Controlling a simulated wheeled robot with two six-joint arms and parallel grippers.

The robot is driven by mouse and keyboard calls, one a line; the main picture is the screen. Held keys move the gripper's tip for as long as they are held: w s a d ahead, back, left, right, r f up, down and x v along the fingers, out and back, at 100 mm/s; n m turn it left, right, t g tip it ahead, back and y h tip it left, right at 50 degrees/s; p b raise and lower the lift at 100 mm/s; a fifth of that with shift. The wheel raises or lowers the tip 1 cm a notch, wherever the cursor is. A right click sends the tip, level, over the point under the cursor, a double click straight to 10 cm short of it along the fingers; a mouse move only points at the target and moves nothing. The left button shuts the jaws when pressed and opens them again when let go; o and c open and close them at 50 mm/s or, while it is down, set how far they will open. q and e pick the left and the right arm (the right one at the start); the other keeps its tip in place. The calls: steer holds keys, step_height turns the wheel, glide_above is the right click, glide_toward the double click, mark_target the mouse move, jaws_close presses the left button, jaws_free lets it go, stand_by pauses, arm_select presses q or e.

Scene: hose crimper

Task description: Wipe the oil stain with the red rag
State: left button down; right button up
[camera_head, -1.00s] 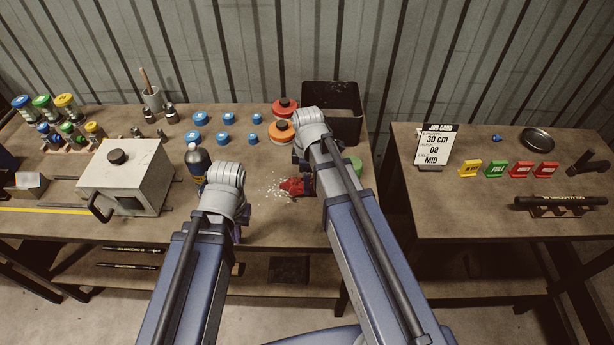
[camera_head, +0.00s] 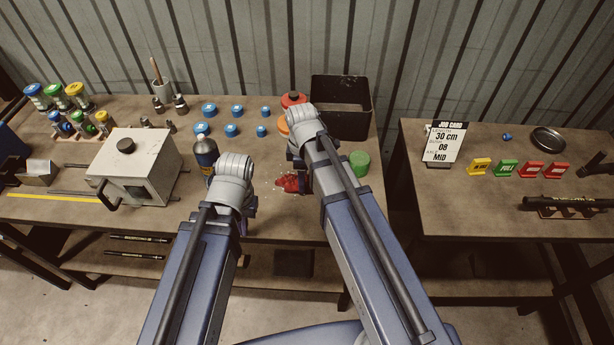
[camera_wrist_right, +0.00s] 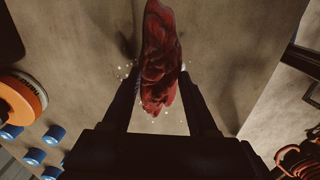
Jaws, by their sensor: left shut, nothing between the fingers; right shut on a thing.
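The crumpled red rag (camera_head: 289,182) lies on the left table near its front edge. My right gripper (camera_head: 300,168) is at its right side in the head view, partly hidden by its own wrist. In the right wrist view the rag (camera_wrist_right: 161,60) is gripped between the fingers of that gripper (camera_wrist_right: 162,88). The oil stain shows as pale specks around the rag (camera_wrist_right: 122,72), with its middle covered by the rag. My left gripper (camera_head: 243,222) is shut and empty near the table's front edge, left of the rag, mostly hidden behind its wrist.
A dark bottle (camera_head: 205,157) stands left of the rag, near my left wrist. A green round thing (camera_head: 359,164) is right of my right wrist, with a black bin (camera_head: 341,106) behind. A white crimper box (camera_head: 135,168) stands at left. Blue caps (camera_head: 231,131) lie behind.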

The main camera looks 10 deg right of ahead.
mark_target(289, 176)
steer(key=shift+a, duration=0.15)
steer(key=shift+w+a, duration=0.3)
steer(key=shift+a, duration=0.55)
steer(key=shift+w+a, duration=0.3)
steer(key=shift+a, duration=0.5)
steer(key=shift+a, duration=0.1)
arm_select(q)
steer(key=shift+f, duration=0.1)
arm_select(e)
steer(key=shift+w+a, duration=0.2)
steer(key=shift+a, duration=0.55)
steer(key=shift+w+a, duration=0.15)
steer(key=shift+a, duration=0.6)
steer(key=shift+a, duration=0.1)
steer(key=shift+w+a, duration=0.3)
steer(key=shift+a, duration=0.55)
steer(key=shift+w+a, duration=0.25)
steer(key=shift+a, duration=0.6)
steer(key=shift+r, duration=0.1)
arm_select(q)
steer(key=shift+r, duration=0.2)
